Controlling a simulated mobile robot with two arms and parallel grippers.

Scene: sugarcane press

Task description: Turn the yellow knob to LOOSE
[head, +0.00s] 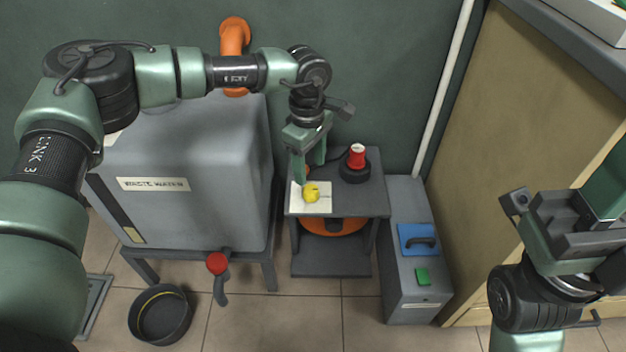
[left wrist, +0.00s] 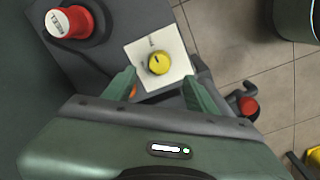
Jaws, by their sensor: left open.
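The yellow knob (head: 312,192) sits on a white label plate (head: 322,208) on top of a small grey stand. In the left wrist view the round knob (left wrist: 158,63) shows a short dark mark on its top. Small print on the plate (left wrist: 176,70) is too small to read. My left gripper (head: 309,172) is open and empty, pointing down just behind the knob. In the left wrist view its fingertips (left wrist: 159,82) lie to either side of the knob's near edge, with no clear contact. My right gripper (head: 575,235) is at the right, its fingertips unclear.
A red button (head: 356,156) on a black base stands behind the knob. A grey waste water tank (head: 190,165) with a red-handled tap (head: 217,263) is at the left. A grey box (head: 408,285) with a blue handle panel stands right of the stand. A black bucket (head: 160,315) is on the floor.

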